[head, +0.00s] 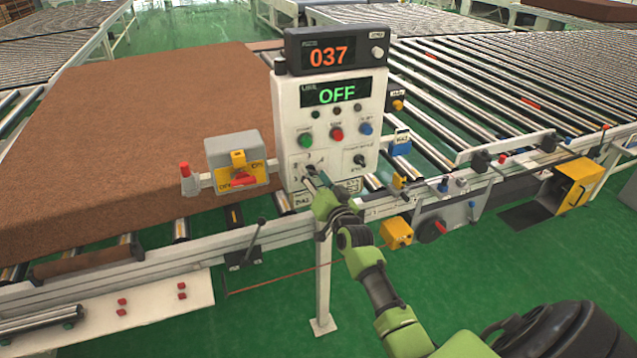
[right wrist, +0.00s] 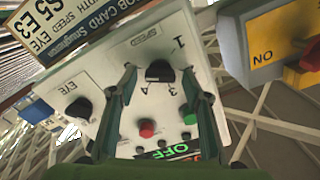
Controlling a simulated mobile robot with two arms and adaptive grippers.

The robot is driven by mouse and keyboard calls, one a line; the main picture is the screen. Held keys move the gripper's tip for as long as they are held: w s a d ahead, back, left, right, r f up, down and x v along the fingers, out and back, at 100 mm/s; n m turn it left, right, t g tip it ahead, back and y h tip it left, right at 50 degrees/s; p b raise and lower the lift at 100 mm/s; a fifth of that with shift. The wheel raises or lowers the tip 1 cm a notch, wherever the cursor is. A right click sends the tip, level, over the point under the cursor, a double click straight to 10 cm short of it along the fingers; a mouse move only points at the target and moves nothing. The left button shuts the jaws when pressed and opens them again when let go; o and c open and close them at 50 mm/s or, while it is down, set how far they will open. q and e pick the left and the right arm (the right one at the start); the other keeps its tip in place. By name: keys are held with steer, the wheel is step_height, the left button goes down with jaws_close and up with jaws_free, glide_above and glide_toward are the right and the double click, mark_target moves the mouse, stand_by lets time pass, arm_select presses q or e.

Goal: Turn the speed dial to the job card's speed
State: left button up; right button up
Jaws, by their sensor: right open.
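The control panel (head: 333,130) stands upright with a green OFF display. The black speed dial (right wrist: 160,72) sits under the word SPEED in the right wrist view; its exact setting is unclear. My right gripper (head: 315,176) is at the panel's lower left and largely hides the dial in the head view. In the right wrist view, my right gripper (right wrist: 162,80) is open, with one finger on each side of the dial; contact cannot be told. The job card (right wrist: 75,30) shows S5 and E3 in large print, partly cut off. My left gripper is not in view.
A second knob marked EYE (right wrist: 80,108) is beside the speed dial. Red (head: 336,134), green and blue buttons are higher on the panel. A brown mattress (head: 150,140) lies on the rollers behind.

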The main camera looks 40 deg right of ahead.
steer(key=v, duration=1.1)
steer(key=shift+s, duration=0.4)
steer(key=shift+a+f, duration=0.1)
steer(key=shift+a, duration=0.1)
